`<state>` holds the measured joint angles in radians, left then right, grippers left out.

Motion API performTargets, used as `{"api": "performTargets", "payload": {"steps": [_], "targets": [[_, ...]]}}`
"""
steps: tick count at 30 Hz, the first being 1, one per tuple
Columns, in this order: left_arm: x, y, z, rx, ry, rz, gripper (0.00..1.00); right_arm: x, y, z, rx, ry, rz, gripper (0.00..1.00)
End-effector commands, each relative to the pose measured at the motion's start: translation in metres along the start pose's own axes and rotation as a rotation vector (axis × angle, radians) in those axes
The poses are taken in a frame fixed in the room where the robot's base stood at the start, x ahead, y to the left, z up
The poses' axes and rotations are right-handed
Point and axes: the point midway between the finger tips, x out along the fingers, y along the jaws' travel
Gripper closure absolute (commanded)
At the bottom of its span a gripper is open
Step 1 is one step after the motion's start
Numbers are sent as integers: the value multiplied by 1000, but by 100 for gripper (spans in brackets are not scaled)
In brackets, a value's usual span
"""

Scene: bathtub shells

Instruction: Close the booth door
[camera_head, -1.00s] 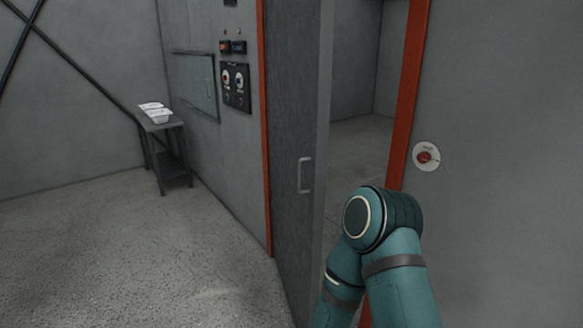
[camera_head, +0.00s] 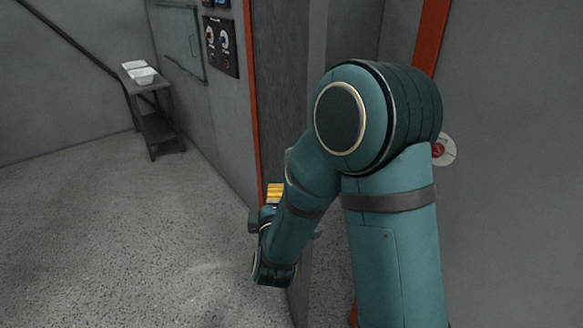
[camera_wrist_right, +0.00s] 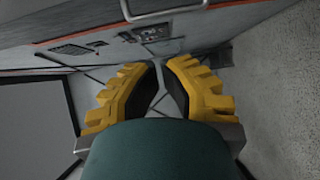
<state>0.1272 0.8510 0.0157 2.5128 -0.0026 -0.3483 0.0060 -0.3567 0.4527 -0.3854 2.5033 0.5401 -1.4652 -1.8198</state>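The booth door (camera_head: 283,75) is a dark grey panel with a pale edge, standing open at the left of the doorway. The doorway shows partly to its right. My right arm crosses in front of the door, and my right gripper (camera_head: 275,192) is low before the door's face. In the right wrist view, the yellow fingers of my right gripper (camera_wrist_right: 163,85) have a narrow gap between them and hold nothing. The metal door handle (camera_wrist_right: 165,12) is beyond the fingertips at the top, apart from them. My arm hides the handle in the head view. My left gripper is out of view.
An orange frame (camera_head: 430,35) edges the doorway's right side. A red button on a pale disc (camera_head: 443,150) is on the right wall, partly behind my arm. A control panel (camera_head: 220,47) and a small table (camera_head: 155,115) with white trays are at left. The left floor is clear.

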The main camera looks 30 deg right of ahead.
Motion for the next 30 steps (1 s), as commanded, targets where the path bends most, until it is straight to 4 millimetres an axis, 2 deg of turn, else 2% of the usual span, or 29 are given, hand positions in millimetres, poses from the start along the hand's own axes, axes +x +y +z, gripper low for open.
{"api": "performTargets", "payload": {"steps": [5,8,19,24,30], "targets": [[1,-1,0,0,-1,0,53,13,5,3,-23,-15,19,100],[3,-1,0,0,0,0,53,29,5,4,-23,-15,19,100],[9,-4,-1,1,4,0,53,101,5,4,-22,-12,17,100],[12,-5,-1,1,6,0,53,106,6,28,-21,-12,15,100],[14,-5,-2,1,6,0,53,109,6,41,-21,-10,15,100]]}}
